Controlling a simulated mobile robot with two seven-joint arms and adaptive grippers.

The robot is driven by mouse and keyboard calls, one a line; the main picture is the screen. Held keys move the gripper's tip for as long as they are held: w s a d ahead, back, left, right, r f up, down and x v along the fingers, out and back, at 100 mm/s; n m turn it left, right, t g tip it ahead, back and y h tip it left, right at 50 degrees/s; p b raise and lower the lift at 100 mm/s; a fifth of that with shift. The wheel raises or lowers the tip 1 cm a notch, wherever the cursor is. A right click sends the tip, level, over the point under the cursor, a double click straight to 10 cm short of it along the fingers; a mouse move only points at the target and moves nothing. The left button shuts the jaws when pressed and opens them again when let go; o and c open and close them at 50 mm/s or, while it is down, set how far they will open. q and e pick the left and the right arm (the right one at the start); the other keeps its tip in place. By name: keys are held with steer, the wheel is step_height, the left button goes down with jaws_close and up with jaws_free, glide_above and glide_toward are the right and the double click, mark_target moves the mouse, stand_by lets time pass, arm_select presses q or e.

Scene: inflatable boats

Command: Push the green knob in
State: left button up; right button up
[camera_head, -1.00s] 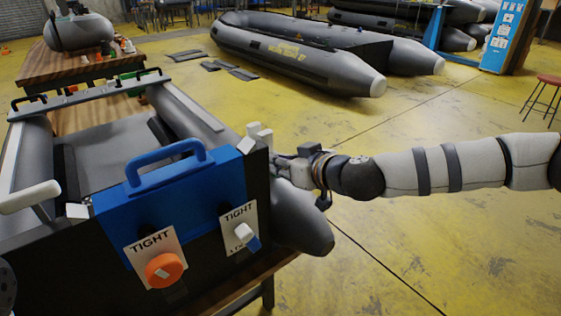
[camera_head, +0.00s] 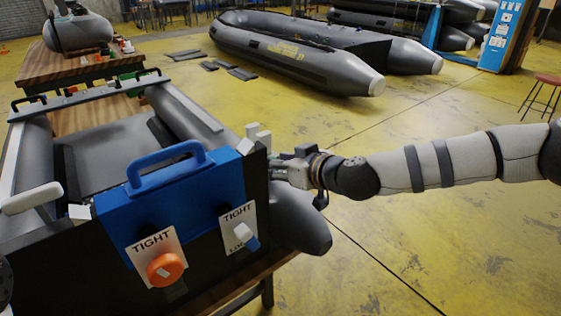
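I can make out no green knob on the boat's near end. An orange knob (camera_head: 165,269) sits on a white card marked TIGHT at the lower front of the blue motor-mount box. A blue-and-white knob (camera_head: 244,236) sits on a second TIGHT card to its right. The blue box (camera_head: 170,205) with its handle is clamped over the black transom (camera_head: 258,205). My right gripper (camera_head: 277,171) is at the transom's right edge, beside white blocks. Its fingertips are partly hidden there, so its opening is unclear. My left gripper is not recognisable in view.
The grey inflatable boat (camera_head: 185,108) lies on a wooden table (camera_head: 232,296). A second table (camera_head: 85,68) at the back left holds small items, one green. A larger boat (camera_head: 290,65) lies on the yellow floor. The floor right of the table is clear, with a stool (camera_head: 546,82) far right.

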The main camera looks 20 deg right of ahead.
steer(key=v, duration=1.2)
